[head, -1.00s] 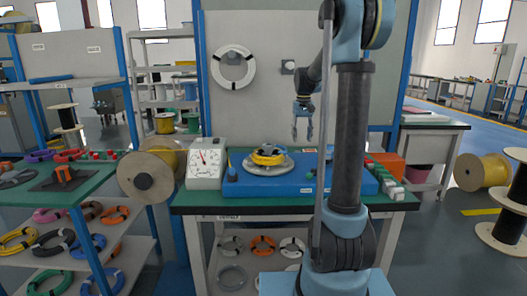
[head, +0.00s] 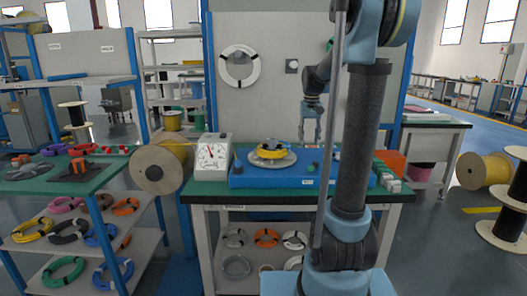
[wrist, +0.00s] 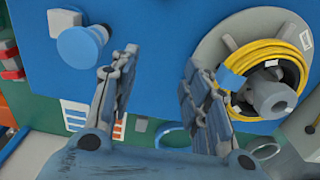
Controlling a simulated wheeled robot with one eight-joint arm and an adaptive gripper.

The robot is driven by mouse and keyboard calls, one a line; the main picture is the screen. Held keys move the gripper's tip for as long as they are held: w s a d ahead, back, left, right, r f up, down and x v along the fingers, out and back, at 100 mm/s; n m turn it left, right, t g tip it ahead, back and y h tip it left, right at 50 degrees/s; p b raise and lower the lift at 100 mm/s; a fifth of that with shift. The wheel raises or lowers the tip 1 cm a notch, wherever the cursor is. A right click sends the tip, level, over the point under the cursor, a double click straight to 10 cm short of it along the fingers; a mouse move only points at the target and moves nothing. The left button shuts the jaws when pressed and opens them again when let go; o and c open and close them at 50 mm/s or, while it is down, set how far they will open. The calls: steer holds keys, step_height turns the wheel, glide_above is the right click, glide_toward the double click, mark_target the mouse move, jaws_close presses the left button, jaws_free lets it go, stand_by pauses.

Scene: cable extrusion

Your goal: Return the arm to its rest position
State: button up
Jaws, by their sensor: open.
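My gripper (head: 310,132) hangs pointing down above the blue machine (head: 244,179) on the workbench. It is open and empty in the wrist view (wrist: 155,82), with bare blue panel between its two fingers. A yellow cable coil (head: 271,153) lies on the grey turntable (head: 285,161) of the machine, left of my gripper in the head view. In the wrist view the coil (wrist: 238,88) sits around a grey hub, to the right of the fingers and apart from them as far as I can tell.
A dial gauge (head: 211,154) stands left of the machine. Green and white blocks (head: 388,180) and an orange bin (head: 392,160) are at the bench's right end. A blue knob (wrist: 82,45) rises near the left finger. A white coil (head: 239,66) hangs on the back panel.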

steer(key=s, duration=0.7)
steer(key=s+f, duration=0.1)
steer(key=s, duration=0.3)
steer(key=s+f+t, duration=0.1)
steer(key=s+f, duration=0.6)
steer(key=s, duration=0.4)
steer(key=s+f, duration=0.7)
steer(key=s, duration=0.4)
steer(key=shift+f+t, duration=0.35)
steer(key=shift+t, duration=0.05)
